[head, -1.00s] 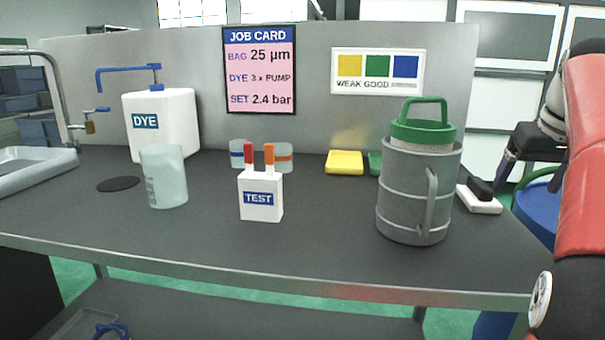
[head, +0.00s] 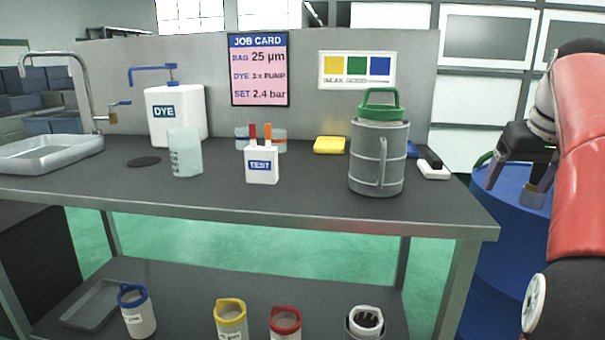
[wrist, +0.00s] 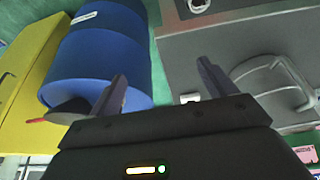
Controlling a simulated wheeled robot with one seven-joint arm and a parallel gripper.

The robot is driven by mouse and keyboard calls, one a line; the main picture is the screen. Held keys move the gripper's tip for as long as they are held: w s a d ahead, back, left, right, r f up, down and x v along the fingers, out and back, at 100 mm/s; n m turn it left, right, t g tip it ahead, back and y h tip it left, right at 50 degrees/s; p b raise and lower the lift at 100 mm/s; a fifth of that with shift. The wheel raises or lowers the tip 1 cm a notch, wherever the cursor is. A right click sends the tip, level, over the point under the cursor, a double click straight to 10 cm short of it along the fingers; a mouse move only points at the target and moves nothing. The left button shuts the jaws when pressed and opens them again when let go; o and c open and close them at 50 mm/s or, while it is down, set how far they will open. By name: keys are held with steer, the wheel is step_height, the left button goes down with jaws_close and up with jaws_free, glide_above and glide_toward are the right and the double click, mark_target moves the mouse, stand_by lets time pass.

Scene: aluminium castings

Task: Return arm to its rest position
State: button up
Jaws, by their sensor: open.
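My gripper (head: 522,180) is at the right in the head view, beside the right end of the bench and in front of the blue drum (head: 500,270). In the wrist view my gripper (wrist: 170,85) shows its two fingers wide apart with nothing between them. The blue drum (wrist: 95,60) lies beyond the left finger there. My red arm link runs along the right edge of the head view.
The bench (head: 300,210) holds a grey canister with green handle (head: 378,160), a TEST holder (head: 262,165), a beaker (head: 185,155), a DYE container (head: 178,105) and a sink tray (head: 45,152). Several colour-ringed containers stand on the lower shelf (head: 180,280). A yellow cabinet (wrist: 25,80) adjoins the drum.

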steer(key=s+a+f+n, duration=0.1)
steer(key=s+a+f, duration=0.25)
steer(key=a, duration=0.55)
steer(key=s+a+f, duration=0.2)
steer(key=a+f, duration=0.3)
steer(key=a, duration=0.4)
steer(key=s+a+f, duration=0.4)
steer(key=s+f, duration=0.2)
steer(key=f, duration=0.1)
steer(key=s+a+f+n+t+y, duration=0.1)
steer(key=s+a+f, duration=0.4)
steer(key=f, duration=0.3)
steer(key=shift+s+a+f+n, duration=0.2)
steer(key=shift+s+n, duration=0.1)
steer(key=shift+s, duration=0.05)
